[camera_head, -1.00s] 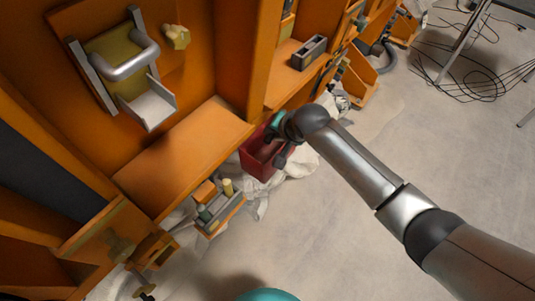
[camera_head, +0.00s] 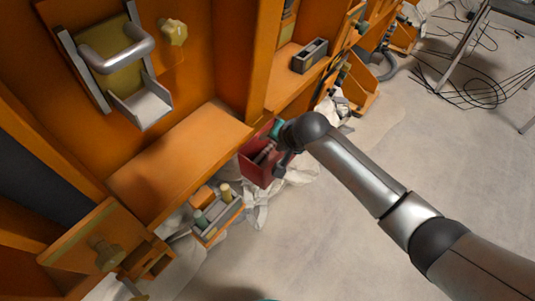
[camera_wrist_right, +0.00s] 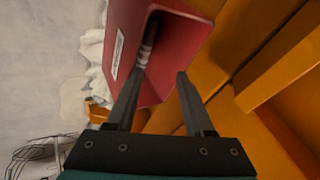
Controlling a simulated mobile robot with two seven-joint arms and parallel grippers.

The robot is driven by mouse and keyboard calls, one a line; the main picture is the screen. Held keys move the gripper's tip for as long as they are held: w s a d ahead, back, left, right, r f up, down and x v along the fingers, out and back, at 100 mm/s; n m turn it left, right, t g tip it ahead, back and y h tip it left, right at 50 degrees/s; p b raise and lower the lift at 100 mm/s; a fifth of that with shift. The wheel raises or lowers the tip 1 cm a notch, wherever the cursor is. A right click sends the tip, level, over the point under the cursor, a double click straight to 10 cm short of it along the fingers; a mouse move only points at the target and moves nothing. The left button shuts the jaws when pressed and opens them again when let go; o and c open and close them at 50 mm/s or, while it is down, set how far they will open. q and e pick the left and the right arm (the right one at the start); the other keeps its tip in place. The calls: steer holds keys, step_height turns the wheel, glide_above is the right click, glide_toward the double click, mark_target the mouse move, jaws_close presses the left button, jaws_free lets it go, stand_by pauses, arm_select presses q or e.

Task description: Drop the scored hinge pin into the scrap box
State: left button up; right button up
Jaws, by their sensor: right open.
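The red scrap box (camera_head: 258,175) stands on the floor beside the orange structure; its inside shows from above. A greyish banded pin (camera_head: 264,153) shows inside the box opening. In the right wrist view the pin (camera_wrist_right: 147,44) lies at a slant inside the red box (camera_wrist_right: 182,30), beyond one fingertip. I cannot tell whether it rests on the box floor. My right gripper (camera_head: 281,150) is over the box's right side; in the wrist view the gripper (camera_wrist_right: 160,74) has its fingers wide apart, with nothing held between them. My left gripper is not in view.
White crumpled cloth (camera_head: 256,208) lies around the box. An orange ledge (camera_head: 180,155) is at the left. Cables (camera_head: 480,90) lie at the upper right.

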steer(key=shift+s+d+f, duration=0.2)
steer(key=shift+d+f, duration=0.15)
steer(key=shift+f, duration=0.1)
steer(key=shift+r, duration=0.1)
steer(key=p+v, duration=0.5)
steer(key=v, duration=1)
steer(key=shift+a+r+p, duration=0.2)
steer(key=shift+r+p, duration=0.1)
steer(key=shift+r, duration=0.05)
steer(key=shift+w, duration=0.15)
